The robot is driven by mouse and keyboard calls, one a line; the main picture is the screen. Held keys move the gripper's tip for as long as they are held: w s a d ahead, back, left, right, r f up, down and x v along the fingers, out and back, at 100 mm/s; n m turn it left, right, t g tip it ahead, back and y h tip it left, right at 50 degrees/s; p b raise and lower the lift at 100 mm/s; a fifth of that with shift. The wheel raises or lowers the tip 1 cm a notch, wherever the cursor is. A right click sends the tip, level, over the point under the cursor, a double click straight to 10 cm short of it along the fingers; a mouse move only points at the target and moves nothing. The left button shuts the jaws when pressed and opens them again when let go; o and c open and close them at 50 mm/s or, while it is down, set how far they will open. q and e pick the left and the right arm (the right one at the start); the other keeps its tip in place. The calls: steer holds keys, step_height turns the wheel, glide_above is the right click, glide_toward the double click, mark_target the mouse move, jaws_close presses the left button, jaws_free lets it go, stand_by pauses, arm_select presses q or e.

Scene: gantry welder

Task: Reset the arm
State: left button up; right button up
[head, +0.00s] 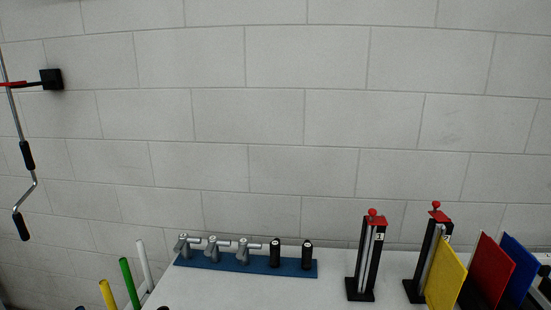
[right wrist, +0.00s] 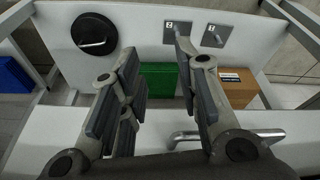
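My right gripper (right wrist: 158,62) shows in the right wrist view. Its two fingers are spread wide with nothing between them, so it is open and empty. Behind the gap are a white panel and a green bin (right wrist: 158,80). My left gripper is not in either view.
A blue rack (head: 245,265) holds grey metal tools and two black handles. Two black stands (head: 365,258) with red knobs and coloured plates (head: 488,268) stand right. A crank (head: 28,185) hangs left. The wrist view shows a metal handle (right wrist: 225,137) and a brown box (right wrist: 237,88).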

steer(key=s+f+g+b, duration=0.1)
steer(key=s+f+b, duration=0.3)
steer(key=f, duration=1.8)
steer(key=s+d+f+g+b, duration=0.1)
steer(key=s+d+f+b, duration=0.2)
steer(key=s+f, duration=1.2)
steer(key=shift+s+d+f, duration=0.15)
steer(key=shift+s+f, duration=0.1)
steer(key=shift+s, duration=0.25)
steer(key=shift+o, duration=0.2)
